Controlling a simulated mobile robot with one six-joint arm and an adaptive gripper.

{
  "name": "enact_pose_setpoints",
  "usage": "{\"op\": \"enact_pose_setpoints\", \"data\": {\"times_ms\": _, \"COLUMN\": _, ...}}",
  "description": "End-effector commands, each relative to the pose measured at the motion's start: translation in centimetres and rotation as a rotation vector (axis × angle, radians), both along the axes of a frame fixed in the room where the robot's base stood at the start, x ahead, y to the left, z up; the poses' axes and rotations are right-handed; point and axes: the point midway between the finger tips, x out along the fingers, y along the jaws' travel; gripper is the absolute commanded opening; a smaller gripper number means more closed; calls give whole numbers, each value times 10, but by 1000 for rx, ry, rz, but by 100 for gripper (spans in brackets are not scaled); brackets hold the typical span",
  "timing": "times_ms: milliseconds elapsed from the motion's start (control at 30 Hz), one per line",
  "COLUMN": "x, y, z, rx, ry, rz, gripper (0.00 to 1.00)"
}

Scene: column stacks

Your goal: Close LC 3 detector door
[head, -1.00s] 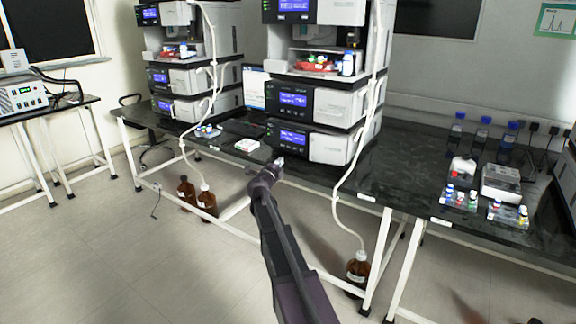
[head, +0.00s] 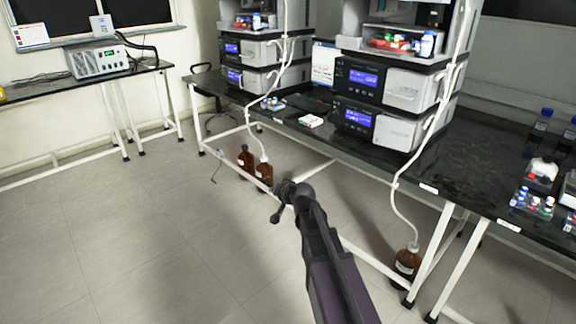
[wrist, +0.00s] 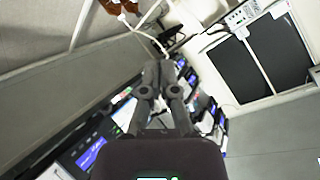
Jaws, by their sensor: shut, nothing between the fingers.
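Two column stacks of dark and white modules with lit blue screens stand on the black bench, a left stack (head: 262,50) and a right stack (head: 385,88). I cannot read which one is LC 3. The right stack's lower modules have pale front panels (head: 404,131); none is clearly swung open. The upper parts of both stacks are cut off by the picture's top edge. My gripper (wrist: 157,72) is shut and empty. In the head view my arm's end is over the floor in front of the bench, apart from both stacks.
The black bench (head: 475,165) has white legs. Brown bottles (head: 264,171) stand on the floor below it, another (head: 407,262) at the right. White tubes hang down the stacks' fronts. A side table (head: 60,88) carries a grey instrument (head: 98,61). Floor at left is clear.

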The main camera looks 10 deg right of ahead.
Motion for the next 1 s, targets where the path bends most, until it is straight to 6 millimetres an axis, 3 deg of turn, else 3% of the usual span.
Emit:
{"op": "enact_pose_setpoints", "data": {"times_ms": 33, "x": -19, "y": 8, "z": -10, "rx": -37, "ry": 55, "rz": 41, "gripper": 0}}
{"op": "enact_pose_setpoints", "data": {"times_ms": 267, "x": -98, "y": 24, "z": -56, "rx": -218, "ry": 342, "rz": 209, "gripper": 0}}
{"op": "enact_pose_setpoints", "data": {"times_ms": 400, "x": -150, "y": 22, "z": -77, "rx": -325, "ry": 527, "rz": 281, "gripper": 0}}
{"op": "enact_pose_setpoints", "data": {"times_ms": 600, "x": -216, "y": 10, "z": -93, "rx": -451, "ry": 765, "rz": 340, "gripper": 0}}
{"op": "enact_pose_setpoints", "data": {"times_ms": 800, "x": -252, "y": 0, "z": -96, "rx": -517, "ry": 903, "rz": 356, "gripper": 0}}
{"op": "enact_pose_setpoints", "data": {"times_ms": 1000, "x": -260, "y": -3, "z": -96, "rx": -533, "ry": 938, "rz": 359, "gripper": 0}}
